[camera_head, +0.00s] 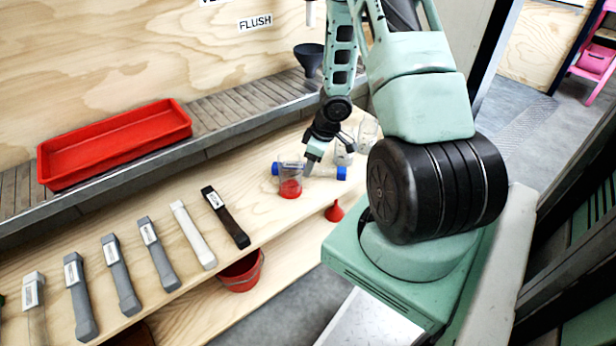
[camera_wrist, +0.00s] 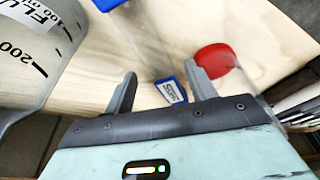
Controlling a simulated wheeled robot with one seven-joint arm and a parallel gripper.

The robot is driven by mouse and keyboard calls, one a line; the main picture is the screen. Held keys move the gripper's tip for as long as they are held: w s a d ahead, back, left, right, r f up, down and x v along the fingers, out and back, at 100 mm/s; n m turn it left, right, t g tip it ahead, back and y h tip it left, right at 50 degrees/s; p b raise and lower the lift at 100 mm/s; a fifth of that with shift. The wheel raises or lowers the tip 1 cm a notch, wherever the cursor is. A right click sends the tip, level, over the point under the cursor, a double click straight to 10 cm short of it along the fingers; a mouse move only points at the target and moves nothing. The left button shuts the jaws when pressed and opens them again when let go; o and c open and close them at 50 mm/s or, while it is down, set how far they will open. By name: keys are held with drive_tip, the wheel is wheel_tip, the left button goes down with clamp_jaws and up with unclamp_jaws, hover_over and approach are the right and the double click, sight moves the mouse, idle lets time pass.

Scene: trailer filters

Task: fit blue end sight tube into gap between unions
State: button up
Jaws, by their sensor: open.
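The blue end sight tube (camera_head: 320,171) lies on the wooden bench in the head view, clear with a blue cap at each end. In the wrist view its clear middle (camera_wrist: 143,45) runs from a blue cap at the top to a labelled blue cap just ahead of my gripper. My gripper (camera_head: 312,158) points down over the tube; in the wrist view its two fingers (camera_wrist: 160,76) are apart, on either side of the tube's near end. Whether they touch it I cannot tell. I cannot make out the unions or the gap between them.
A clear red-bottomed cup (camera_head: 290,187) stands right beside the tube, with clear jars (camera_head: 343,152) behind. A measuring jug (camera_wrist: 28,45) is close on the left in the wrist view. Several grey filters (camera_head: 119,273), a red tray (camera_head: 115,140) and a dark funnel (camera_head: 309,57) are around.

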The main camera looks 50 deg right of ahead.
drive_tip(key=shift+b+x, duration=0.5)
drive_tip(key=shift+x, duration=0.7)
drive_tip(key=shift+r, duration=0.1)
drive_tip(key=shift+c, duration=0.4)
clamp_jaws()
wheel_tip(320, 180, up, 10)
drive_tip(key=p, duration=0.9)
